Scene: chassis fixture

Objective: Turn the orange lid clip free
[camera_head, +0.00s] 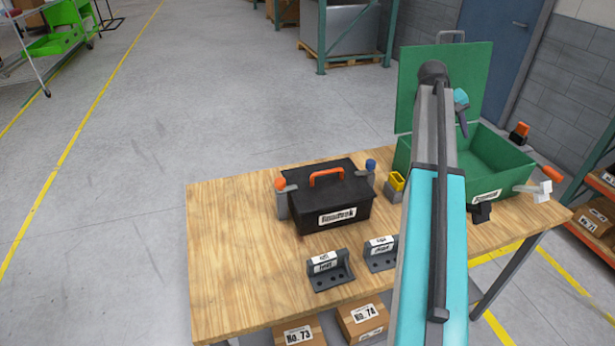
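A black toolbox (327,196) with an orange handle stands on the wooden table, its lid down. An orange clip (280,184) sits on top of a grey post at the box's left end. A blue clip (371,165) sits on a similar grey post at its right end. My arm reaches up the right side of the picture, over the green box. Its small dark end, my gripper (463,128), shows in front of the raised green lid, well right of the orange clip and apart from it. Its fingers are too small to read.
An open green box (495,163) stands at right, partly behind my arm. A clamp with an orange handle (552,173) is at its right corner. A yellow block (396,182) and two grey labelled brackets (330,270) (380,254) stand near the toolbox. The table's left part is clear.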

